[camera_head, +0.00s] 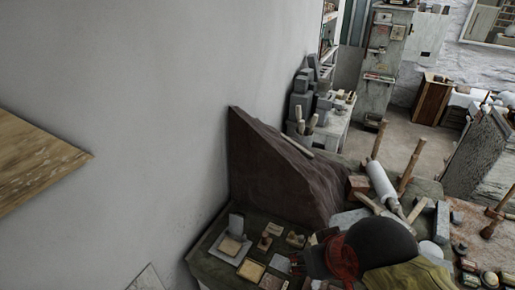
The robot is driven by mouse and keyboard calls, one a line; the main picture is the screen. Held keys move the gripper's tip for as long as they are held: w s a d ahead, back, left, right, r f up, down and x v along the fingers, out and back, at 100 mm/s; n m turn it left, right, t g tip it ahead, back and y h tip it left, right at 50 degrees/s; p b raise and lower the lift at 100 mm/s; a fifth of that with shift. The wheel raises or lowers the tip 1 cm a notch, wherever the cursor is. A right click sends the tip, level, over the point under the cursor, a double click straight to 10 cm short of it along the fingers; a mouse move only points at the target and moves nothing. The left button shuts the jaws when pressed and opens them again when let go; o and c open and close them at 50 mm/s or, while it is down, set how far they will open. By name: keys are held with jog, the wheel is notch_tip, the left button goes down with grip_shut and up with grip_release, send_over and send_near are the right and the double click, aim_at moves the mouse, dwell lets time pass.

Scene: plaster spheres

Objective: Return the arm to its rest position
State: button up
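My gripper is not in view, and I cannot make out any part of my arm with certainty. The arm's pose cannot be told from this view. A dark rounded object (380,242) with a red part (341,258) at its left sits at the bottom, on or above the cluttered workbench (212,268). I cannot tell what it is. A small pale rounded thing (430,249) lies just right of it.
A plain grey wall (120,120) fills the left, with a wooden board edge (35,165) jutting in. A dark sloping block (275,170) stands on the bench by a white roller (381,180) and small tools. Bare floor (425,150) shows beyond.

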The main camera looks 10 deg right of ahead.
notch_tip(320, 180, down, 21)
jog(key=b, duration=2)
jog(key=shift+f+b, duration=0.2)
jog(key=shift+b, duration=0.1)
jog(key=shift+c, duration=0.2)
jog(key=shift+d, duration=0.1)
jog(key=shift+c, duration=0.6)
